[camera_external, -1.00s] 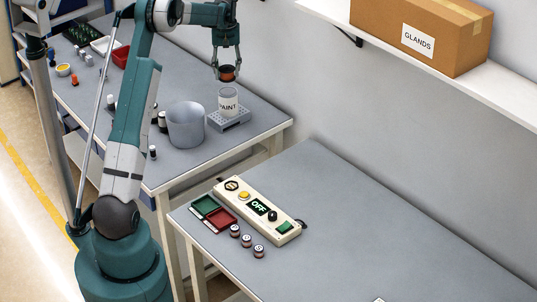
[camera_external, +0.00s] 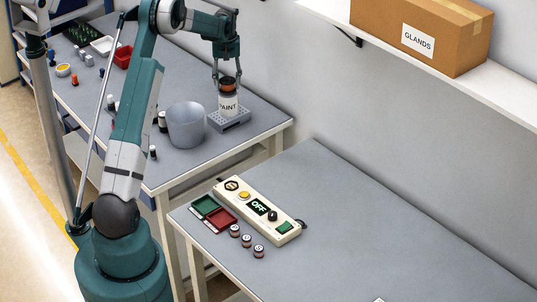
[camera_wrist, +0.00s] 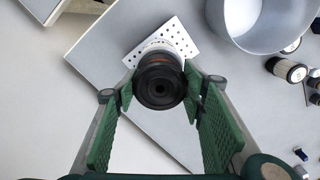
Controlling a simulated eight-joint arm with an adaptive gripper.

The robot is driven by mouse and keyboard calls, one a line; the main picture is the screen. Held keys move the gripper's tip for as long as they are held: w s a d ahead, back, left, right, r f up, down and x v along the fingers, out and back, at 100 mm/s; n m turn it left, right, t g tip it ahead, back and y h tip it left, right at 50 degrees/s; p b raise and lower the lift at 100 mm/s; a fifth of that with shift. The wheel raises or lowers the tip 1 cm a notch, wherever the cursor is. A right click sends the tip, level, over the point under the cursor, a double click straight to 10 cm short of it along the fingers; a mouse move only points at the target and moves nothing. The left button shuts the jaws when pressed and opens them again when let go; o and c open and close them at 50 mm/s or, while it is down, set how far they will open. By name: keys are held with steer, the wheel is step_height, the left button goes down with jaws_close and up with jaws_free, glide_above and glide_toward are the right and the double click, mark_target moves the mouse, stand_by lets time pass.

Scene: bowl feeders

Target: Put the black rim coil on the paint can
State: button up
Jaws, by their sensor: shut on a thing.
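My gripper (camera_external: 228,80) is shut on the black rim coil (camera_external: 228,80), which has a copper-coloured band below its dark top. The white paint can (camera_external: 228,104), labelled PAINT, stands upright directly under the coil on a grey perforated block. In the wrist view the coil (camera_wrist: 160,80) sits between the two green fingers and covers most of the can; only a pale edge of the can (camera_wrist: 154,47) shows behind it. The coil is at the can's top; I cannot tell whether it touches.
The perforated block (camera_external: 238,121) lies near the bench's right corner. A large grey bucket (camera_external: 186,126) stands just left of the can. A control box (camera_external: 258,210) sits on the nearer table, most of which is clear.

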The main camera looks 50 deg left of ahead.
mark_target(227, 80)
steer(key=shift+f, duration=0.2)
steer(key=o, duration=0.9)
steer(key=shift+r, duration=0.1)
step_height(227, 80, up, 12)
stand_by(0.5)
stand_by(0.5)
